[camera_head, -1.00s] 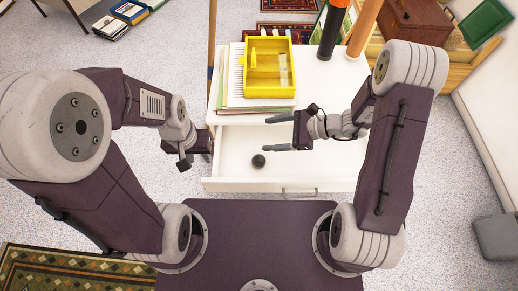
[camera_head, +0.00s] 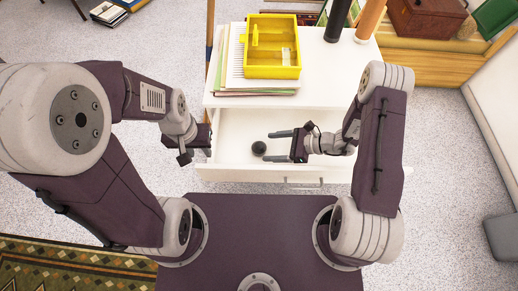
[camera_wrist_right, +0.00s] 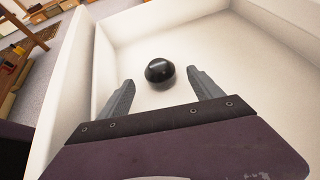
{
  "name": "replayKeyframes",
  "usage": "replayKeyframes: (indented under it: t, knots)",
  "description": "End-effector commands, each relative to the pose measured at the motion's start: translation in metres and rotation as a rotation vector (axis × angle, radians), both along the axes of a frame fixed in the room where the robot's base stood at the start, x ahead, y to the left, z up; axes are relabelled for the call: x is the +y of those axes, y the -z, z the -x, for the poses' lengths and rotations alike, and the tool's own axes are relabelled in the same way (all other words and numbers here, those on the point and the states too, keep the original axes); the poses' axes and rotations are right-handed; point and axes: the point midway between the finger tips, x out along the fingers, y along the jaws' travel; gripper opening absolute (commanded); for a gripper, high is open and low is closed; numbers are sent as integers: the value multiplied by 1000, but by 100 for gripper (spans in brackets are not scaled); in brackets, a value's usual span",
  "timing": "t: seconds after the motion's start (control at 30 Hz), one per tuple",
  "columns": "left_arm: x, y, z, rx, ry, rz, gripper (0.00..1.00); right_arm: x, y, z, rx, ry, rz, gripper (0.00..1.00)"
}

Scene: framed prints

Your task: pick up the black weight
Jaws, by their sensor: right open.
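The black weight (camera_head: 258,148) is a small dark ball-like thing lying on the floor of the open white drawer (camera_head: 228,128). It also shows in the right wrist view (camera_wrist_right: 160,71), just beyond and between my fingertips. My right gripper (camera_head: 274,146) is open and empty inside the drawer, its fingers pointing left toward the weight; in the right wrist view (camera_wrist_right: 160,78) nothing is between the fingers. My left gripper (camera_head: 184,152) hangs at the drawer's left side, away from the weight; whether its jaws are open is unclear.
The white cabinet top (camera_head: 325,75) above the drawer holds a stack of papers (camera_head: 231,65) with a yellow box (camera_head: 272,70) on it, and black and orange posts stand at the back right. The drawer walls surround the weight; its floor looks otherwise clear.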

Motion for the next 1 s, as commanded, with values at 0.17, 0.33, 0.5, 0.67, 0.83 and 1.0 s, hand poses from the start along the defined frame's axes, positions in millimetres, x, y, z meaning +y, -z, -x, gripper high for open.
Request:
replayKeyframes:
  t: [0.17,0.33,0.5,0.67,0.83,1.0]
  knots:
    - [0,7,0,0,0,0,36,16,11,-2,0,-4,0,75]
    - [0,15,0,0,0,0,36,43,26,-7,0,-4,1,75]
    - [0,16,0,0,0,0,36,51,28,-10,-1,0,1,75]
    - [0,15,0,0,0,0,36,50,27,-10,0,1,0,69]
    - [0,15,0,0,0,0,36,50,27,-10,0,1,0,22]
    - [0,15,0,0,0,0,36,50,27,-10,-1,0,0,0]
